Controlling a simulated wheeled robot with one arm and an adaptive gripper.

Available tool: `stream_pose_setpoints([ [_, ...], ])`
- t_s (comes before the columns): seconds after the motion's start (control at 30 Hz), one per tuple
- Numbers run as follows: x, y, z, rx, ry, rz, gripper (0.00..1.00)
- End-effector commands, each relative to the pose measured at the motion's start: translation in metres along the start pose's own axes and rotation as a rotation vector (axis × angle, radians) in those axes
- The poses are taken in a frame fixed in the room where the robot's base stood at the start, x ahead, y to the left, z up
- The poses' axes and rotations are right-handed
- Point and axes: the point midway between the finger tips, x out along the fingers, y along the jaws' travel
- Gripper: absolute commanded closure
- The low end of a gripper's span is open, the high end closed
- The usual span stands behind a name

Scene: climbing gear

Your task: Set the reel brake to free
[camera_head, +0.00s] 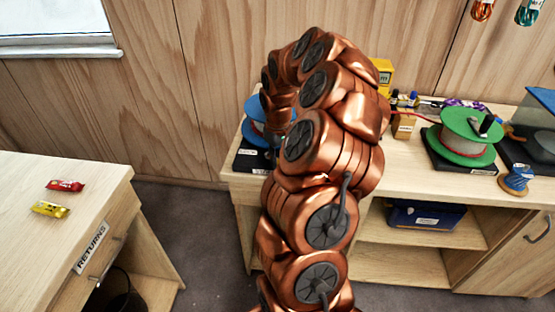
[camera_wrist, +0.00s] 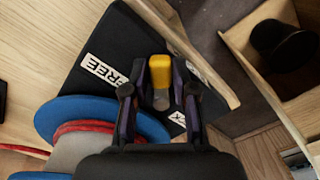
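The brake lever has a yellow knob (camera_wrist: 160,70) on a short grey stem and stands on a dark base plate (camera_wrist: 122,40) in the wrist view. A white FREE label (camera_wrist: 103,71) lies left of the lever. A second label (camera_wrist: 178,118) is mostly hidden by the right finger. My gripper (camera_wrist: 160,82) is open, with one finger on each side of the lever and a small gap to it. The blue reel (camera_wrist: 75,108) with red line is at lower left; it also shows in the head view (camera_head: 254,124), partly behind my arm. My gripper is hidden there.
A green reel (camera_head: 468,137) stands on the bench to the right, beside a small blue spool (camera_head: 516,180). A yellow box (camera_head: 383,72) is behind my arm. The returns counter (camera_head: 95,175) at left holds two wrapped bars. Floor is clear between counter and bench.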

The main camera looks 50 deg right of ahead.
Motion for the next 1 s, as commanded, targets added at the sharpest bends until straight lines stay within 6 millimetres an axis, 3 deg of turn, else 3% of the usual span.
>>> stream_pose_setpoints([
  [0.2,0.000,0.000,0.000,0.001,0.001,0.000,0.50],
  [0.57,-0.004,0.000,-0.001,0.002,0.002,0.001,0.50],
  [0.77,-0.030,0.001,-0.002,0.004,0.007,0.003,0.50],
  [1.0,-0.077,0.001,-0.001,0.004,0.005,0.002,0.50],
])
